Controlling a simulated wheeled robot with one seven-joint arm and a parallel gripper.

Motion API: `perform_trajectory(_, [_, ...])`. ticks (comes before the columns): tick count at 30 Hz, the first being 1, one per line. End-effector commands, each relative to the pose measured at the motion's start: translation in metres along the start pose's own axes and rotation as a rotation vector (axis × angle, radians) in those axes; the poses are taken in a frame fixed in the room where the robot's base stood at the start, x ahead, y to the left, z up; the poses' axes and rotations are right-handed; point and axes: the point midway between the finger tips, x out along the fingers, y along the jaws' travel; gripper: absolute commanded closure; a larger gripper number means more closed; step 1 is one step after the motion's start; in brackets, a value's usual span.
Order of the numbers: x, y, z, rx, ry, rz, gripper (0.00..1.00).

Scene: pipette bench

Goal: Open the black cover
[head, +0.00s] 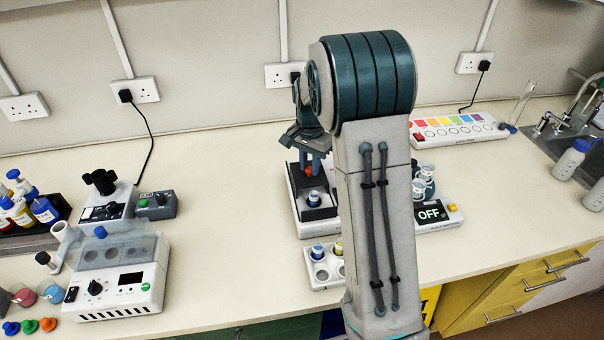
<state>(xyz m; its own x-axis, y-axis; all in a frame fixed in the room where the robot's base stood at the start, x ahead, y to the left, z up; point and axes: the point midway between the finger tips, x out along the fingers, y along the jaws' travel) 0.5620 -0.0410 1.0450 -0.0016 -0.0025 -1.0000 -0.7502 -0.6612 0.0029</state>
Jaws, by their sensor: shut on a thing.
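A white device (303,226) with a dark, box-like interior stands on the bench in the middle of the head view. A blue-capped vial (314,198) stands upright inside its dark part. My gripper (310,168) points down at the back of this device and is shut on a small red piece (309,171). The red piece seems to be a handle of the black cover. The cover itself is hard to make out; my arm and gripper hide part of it, so I cannot tell its angle.
A white rack (322,282) with vials stands in front of the device. A unit reading OFF (432,213) is to the right, partly behind my arm. A white machine with a clear lid (115,285) stands left. Bare bench lies between it and the device.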

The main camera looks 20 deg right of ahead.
Motion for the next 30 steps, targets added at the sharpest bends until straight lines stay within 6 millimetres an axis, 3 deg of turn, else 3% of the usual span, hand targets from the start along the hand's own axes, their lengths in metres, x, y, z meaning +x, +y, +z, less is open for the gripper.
perform_trajectory(6, [-0.002,-0.016,-0.031,0.020,-0.002,-0.006,1.00])
perform_trajectory(19, [-0.001,-0.022,-0.036,0.019,-0.003,-0.005,1.00])
perform_trajectory(20, [-0.001,-0.022,-0.036,0.019,-0.003,-0.005,0.75])
perform_trajectory(22, [-0.001,-0.022,-0.036,0.018,-0.003,-0.005,0.55])
perform_trajectory(30, [-0.001,-0.022,-0.036,0.017,-0.002,-0.005,0.55])
